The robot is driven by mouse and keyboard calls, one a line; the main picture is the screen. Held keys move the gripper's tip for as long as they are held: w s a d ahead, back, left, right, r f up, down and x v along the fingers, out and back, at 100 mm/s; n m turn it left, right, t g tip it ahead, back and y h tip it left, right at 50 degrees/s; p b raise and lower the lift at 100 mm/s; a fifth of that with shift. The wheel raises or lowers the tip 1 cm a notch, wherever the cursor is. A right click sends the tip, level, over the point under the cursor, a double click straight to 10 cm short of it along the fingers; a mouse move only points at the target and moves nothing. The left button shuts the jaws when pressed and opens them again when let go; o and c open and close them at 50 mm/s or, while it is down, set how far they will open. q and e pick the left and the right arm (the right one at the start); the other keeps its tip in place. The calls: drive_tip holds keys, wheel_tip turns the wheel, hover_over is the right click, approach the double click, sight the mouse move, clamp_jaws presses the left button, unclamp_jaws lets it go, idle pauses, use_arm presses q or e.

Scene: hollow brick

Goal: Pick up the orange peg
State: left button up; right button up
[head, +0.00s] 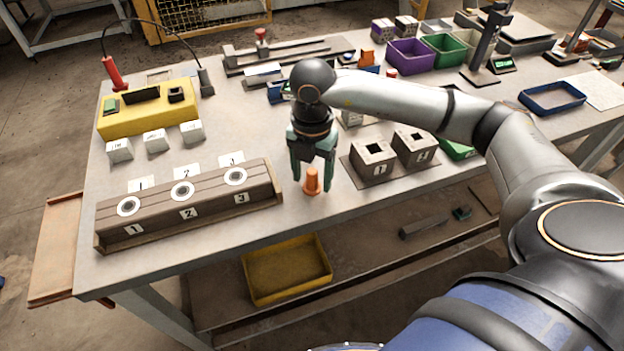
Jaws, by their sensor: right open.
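The orange peg (312,181) stands upright on the table (235,232) near its front edge, with a wider base at the bottom. My right gripper (312,182) points down over it. Its two dark green fingers are open, one on each side of the peg in this view. I cannot tell whether a finger touches the peg. Two hollow bricks (373,158) with square holes stand to the right of the gripper. My left gripper is not in view.
A long block with numbered round holes (187,204) lies left of the peg. A yellow box (148,110) and small white blocks stand behind it. Purple (409,56) and green bins stand at the back. A yellow bin (287,269) sits on the lower shelf.

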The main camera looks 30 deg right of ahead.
clamp_jaws()
idle(0.5)
